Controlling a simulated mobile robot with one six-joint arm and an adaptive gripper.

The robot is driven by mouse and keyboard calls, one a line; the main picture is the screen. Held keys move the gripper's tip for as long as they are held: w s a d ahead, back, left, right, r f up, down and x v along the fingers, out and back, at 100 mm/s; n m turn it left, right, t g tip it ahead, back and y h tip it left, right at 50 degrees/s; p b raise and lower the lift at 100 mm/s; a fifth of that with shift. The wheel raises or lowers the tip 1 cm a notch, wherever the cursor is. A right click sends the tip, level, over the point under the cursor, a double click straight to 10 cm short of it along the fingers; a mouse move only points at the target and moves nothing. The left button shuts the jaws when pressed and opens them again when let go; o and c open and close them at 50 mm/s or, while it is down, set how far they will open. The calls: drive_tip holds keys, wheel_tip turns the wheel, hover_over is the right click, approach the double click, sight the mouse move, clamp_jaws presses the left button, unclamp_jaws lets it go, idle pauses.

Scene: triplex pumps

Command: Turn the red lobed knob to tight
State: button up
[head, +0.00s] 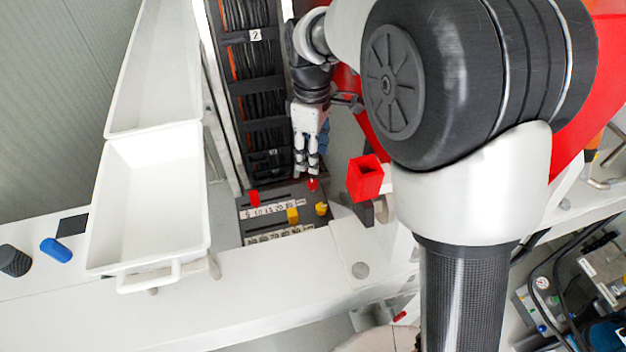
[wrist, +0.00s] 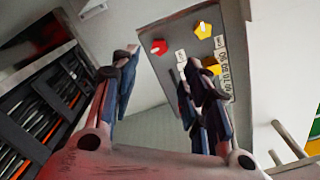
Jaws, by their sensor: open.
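A dark panel (head: 270,222) with label strips carries two red knobs and two yellow knobs in the head view. One red knob (head: 312,184) is just below my gripper's fingertips; the other red knob (head: 254,198) is at the panel's left. The wrist view shows one red knob (wrist: 158,46), rounded and perhaps lobed, on the grey panel face. My gripper (head: 306,168) is open and empty, its fingers spread in the wrist view (wrist: 158,68). The red knob shows between and beyond the tips, apparently not touched. The right finger hides part of the panel. The knob's setting is too small to read.
Yellow knobs (head: 292,215) (head: 321,208) sit near the red ones. A red box-shaped piece (head: 364,178) stands right of the panel. A black cable rack (head: 250,80) rises behind, with a white tray (head: 155,200) to the left. The white bench (head: 240,290) in front is mostly clear.

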sight(313, 183)
wheel_tip(313, 183, down, 9)
drive_tip(key=b, duration=0.2)
drive_tip(key=shift+f+b, duration=0.2)
drive_tip(key=shift+b, duration=0.1)
drive_tip(key=shift+c, duration=0.2)
clamp_jaws()
